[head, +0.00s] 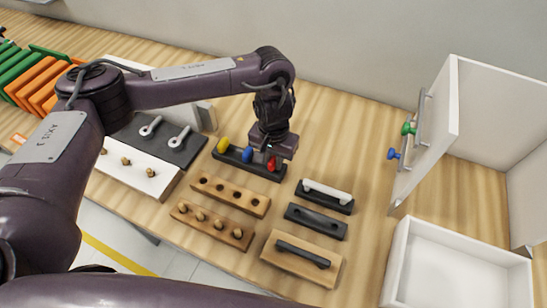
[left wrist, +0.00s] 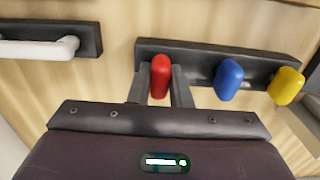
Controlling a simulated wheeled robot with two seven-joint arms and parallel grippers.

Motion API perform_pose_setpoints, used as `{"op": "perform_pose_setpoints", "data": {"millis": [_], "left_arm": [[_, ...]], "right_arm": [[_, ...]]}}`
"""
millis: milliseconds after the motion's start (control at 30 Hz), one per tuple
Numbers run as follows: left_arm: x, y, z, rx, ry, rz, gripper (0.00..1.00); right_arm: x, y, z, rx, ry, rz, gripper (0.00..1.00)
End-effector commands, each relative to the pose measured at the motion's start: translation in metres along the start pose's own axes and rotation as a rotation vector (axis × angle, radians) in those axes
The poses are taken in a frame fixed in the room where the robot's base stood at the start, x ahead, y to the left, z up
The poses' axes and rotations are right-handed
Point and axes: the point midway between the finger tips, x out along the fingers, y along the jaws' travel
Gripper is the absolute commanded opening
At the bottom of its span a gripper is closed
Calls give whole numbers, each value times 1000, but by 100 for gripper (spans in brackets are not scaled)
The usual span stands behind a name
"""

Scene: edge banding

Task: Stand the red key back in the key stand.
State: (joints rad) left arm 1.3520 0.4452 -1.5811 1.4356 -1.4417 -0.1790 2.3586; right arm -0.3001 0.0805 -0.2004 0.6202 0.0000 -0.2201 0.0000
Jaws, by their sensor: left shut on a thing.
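The red key (head: 271,164) is at the right end of the black key stand (head: 232,160), under my left gripper (head: 272,155). In the left wrist view the red key (left wrist: 160,76) is between the two fingers of my left gripper (left wrist: 161,84), which is shut on it. It looks upright at the end of the key stand (left wrist: 197,51); its lower part is hidden, so I cannot tell how deep it sits. The blue key (head: 247,155) and yellow key (head: 223,145) stand in the same stand. My right gripper is not in view.
Wooden blocks with holes (head: 230,194) and pegs (head: 212,226) lie in front of the stand. Handle blocks (head: 316,221) lie to the right. A white open cabinet (head: 450,120) and white tray (head: 455,270) stand further right. Dark plate (head: 165,140) lies left.

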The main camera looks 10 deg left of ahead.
Motion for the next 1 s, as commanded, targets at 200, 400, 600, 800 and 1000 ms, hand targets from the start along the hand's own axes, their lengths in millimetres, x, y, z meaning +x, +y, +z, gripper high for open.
{"op": "perform_pose_setpoints", "data": {"millis": [200, 400, 600, 800, 1000], "left_arm": [[1, 0, 0, 0, 0, 0, 0], [1, 0, 0, 0, 0, 0, 31], [1, 0, 0, 0, 0, 0, 43], [0, 0, 0, 0, 0, 0, 43], [-10, 0, 0, 0, 0, 0, 43]], "right_arm": [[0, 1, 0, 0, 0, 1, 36], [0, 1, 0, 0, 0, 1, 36], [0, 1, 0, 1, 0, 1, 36], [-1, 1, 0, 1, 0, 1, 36], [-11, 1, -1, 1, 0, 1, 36]]}}
